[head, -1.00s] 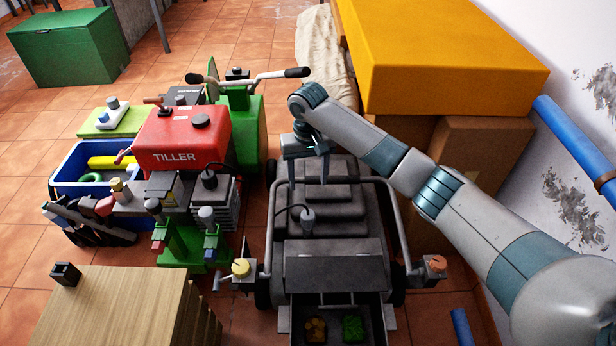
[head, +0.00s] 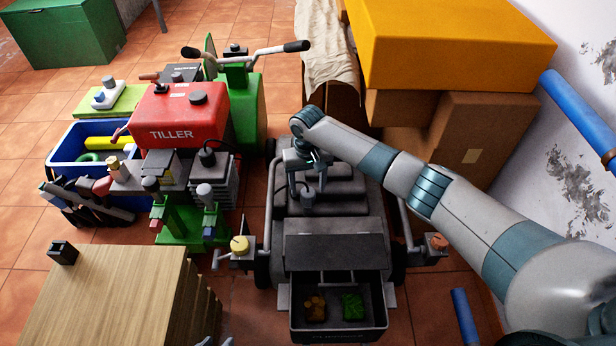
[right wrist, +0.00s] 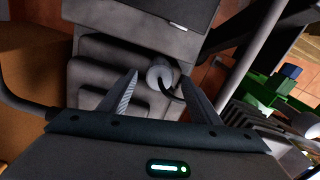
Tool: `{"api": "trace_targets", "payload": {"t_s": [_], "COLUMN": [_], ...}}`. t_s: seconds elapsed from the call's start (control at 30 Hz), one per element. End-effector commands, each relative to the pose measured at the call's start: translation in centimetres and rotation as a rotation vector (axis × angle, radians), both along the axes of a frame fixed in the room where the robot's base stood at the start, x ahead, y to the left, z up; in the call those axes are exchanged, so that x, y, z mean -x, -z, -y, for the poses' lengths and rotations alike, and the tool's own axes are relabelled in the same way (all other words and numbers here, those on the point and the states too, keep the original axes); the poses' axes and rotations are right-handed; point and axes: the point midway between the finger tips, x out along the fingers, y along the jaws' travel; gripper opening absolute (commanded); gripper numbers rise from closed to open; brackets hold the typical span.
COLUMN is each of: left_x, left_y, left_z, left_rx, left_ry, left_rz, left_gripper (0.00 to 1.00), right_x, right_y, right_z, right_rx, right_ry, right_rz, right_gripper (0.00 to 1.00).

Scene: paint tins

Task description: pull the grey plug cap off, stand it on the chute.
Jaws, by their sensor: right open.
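The grey plug cap (head: 307,199) stands on the stepped dark grey machine body, with a black lead beside it. In the right wrist view the cap (right wrist: 160,74) shows as a round grey knob between the fingers, near their tips. My right gripper (head: 307,180) is open above and around the cap; its fingers (right wrist: 158,88) stand apart with gaps on either side, and contact is not visible. A flat sloped grey panel (head: 333,250), which looks like the chute, lies in front of the cap with nothing on it. My left gripper is not in view.
An open bin (head: 333,331) with orange and green pieces sits below the panel. Tubular handles flank the machine. A red tiller (head: 180,118) and a green stand (head: 190,230) are at left, a wooden block (head: 110,295) at front left, and cardboard boxes (head: 480,140) at right.

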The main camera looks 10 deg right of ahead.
Motion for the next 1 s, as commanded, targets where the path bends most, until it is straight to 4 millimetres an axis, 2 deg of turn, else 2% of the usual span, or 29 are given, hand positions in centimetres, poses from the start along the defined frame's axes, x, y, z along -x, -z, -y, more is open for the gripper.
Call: {"api": "trace_targets", "payload": {"t_s": [0.1, 0.3, 0.7, 0.77, 0.9, 0.93, 0.97, 1.0], "left_x": [0.2, -0.2, -0.5, -0.5, -0.5, -0.5, -0.5, -0.5], "left_y": [0.2, -0.4, -0.7, -0.6, -0.4, -0.4, -0.4, -0.4], "left_z": [0.6, 0.9, 1.0, 1.0, 1.0, 1.0, 1.0, 1.0], "left_rx": [0.017, 0.034, 0.037, 0.037, 0.035, 0.035, 0.035, 0.035], "left_ry": [0.006, 0.005, 0.006, 0.006, 0.006, 0.006, 0.006, 0.006], "left_rz": [0.016, 0.050, 0.063, 0.062, 0.058, 0.058, 0.058, 0.057], "left_gripper": [0.31, 0.31, 0.31, 0.31, 0.31, 0.31, 0.31, 0.31], "right_x": [0.0, 0.0, 0.0, 0.0, 0.0, 0.0, 0.0, 0.0], "right_y": [1.9, 3.5, 3.9, 3.9, 3.9, 3.9, 3.9, 3.9], "right_z": [0.0, 0.0, 0.0, 0.0, 0.0, 0.0, 0.0, 0.0], "right_rx": [0.000, 0.001, 0.000, 0.000, 0.000, 0.000, 0.000, 0.000], "right_ry": [0.001, 0.000, 0.000, 0.000, 0.000, 0.000, 0.000, 0.000], "right_rz": [-0.001, -0.001, 0.000, 0.000, 0.000, 0.000, 0.000, 0.000], "right_gripper": [0.57, 0.57, 0.57, 0.45, 0.12, 0.12, 0.33, 0.23]}}
